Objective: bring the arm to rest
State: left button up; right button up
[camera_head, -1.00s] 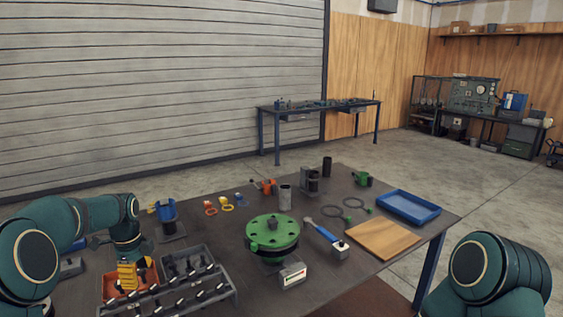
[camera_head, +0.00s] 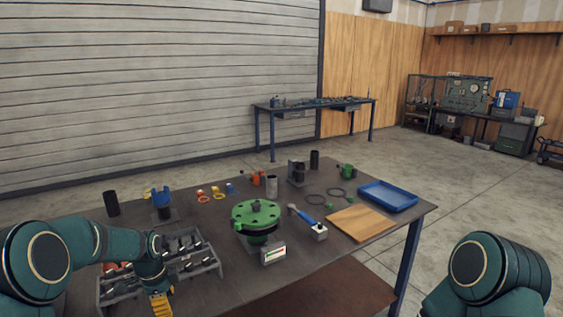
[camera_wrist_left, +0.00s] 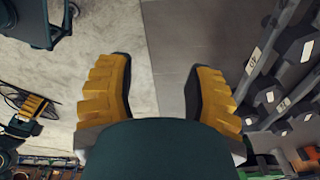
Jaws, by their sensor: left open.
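My left gripper (camera_head: 162,304) hangs at the near left edge of the table (camera_head: 330,285), in front of the grey rack. In the left wrist view my left gripper (camera_wrist_left: 160,85) has its two yellow ribbed fingers spread wide with nothing between them. Below them lie bare floor (camera_wrist_left: 160,25) and the table's edge. The rack with several dark bolts (camera_wrist_left: 285,80) shows to the right there.
A green flange (camera_head: 256,214) stands mid-table with a small gauge box (camera_head: 273,253) before it. A blue-handled wrench (camera_head: 305,218), a wooden board (camera_head: 360,223) and a blue tray (camera_head: 388,196) lie to the right. The grey rack (camera_head: 205,268) fills the table's left front.

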pick_arm(q)
jog(key=s+d+f+n+h, duration=0.2)
jog(key=s+d+f+n, duration=0.6)
jog(key=s+d+f, duration=0.5)
jog(key=s+d+f+n, duration=0.1)
jog(key=s+d+n, duration=0.3)
jog(key=s, duration=0.2)
jog(key=s+d+f+n+t, duration=0.1)
jog(key=s+d+n, duration=0.3)
jog(key=s, duration=0.3)
jog(key=shift+f+h, duration=0.3)
